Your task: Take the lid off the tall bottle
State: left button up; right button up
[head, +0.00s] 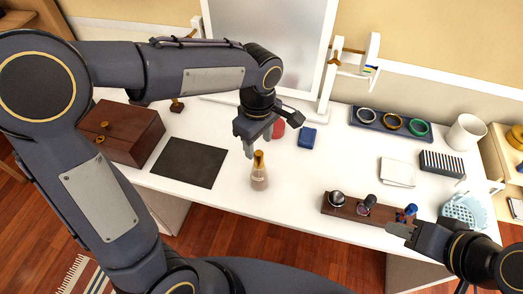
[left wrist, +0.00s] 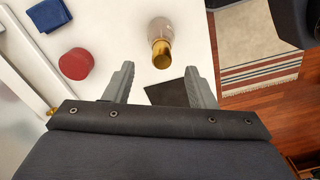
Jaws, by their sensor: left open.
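The tall bottle (head: 259,179) stands upright near the front edge of the white table, with a pinkish-beige body and a gold lid (head: 258,158) on top. In the left wrist view the gold lid (left wrist: 162,54) shows beyond the fingertips, with the bottle body (left wrist: 160,29) behind it. My left gripper (head: 261,150) is open and empty, just above and behind the lid in the head view; whether it touches the lid is unclear, but in the wrist view they are apart. My right gripper (head: 392,229) is at the lower right, near the front edge; its finger gap cannot be made out.
A dark mat (head: 189,163) and a wooden box (head: 121,133) lie left of the bottle. A red round item (head: 278,130) and a blue cloth (head: 307,138) lie behind it. A wooden stand (head: 344,207) with small items is to the right. The tabletop between is clear.

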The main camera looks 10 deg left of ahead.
aim_at(259, 153)
pick_arm(q)
notch_tip(259, 153, down, 5)
jog(key=shift+s+d+f, duration=0.1)
jog(key=shift+d, duration=0.05)
jog(key=shift+c, duration=0.4)
jog(key=c, duration=1)
jog(key=shift+o, duration=0.2)
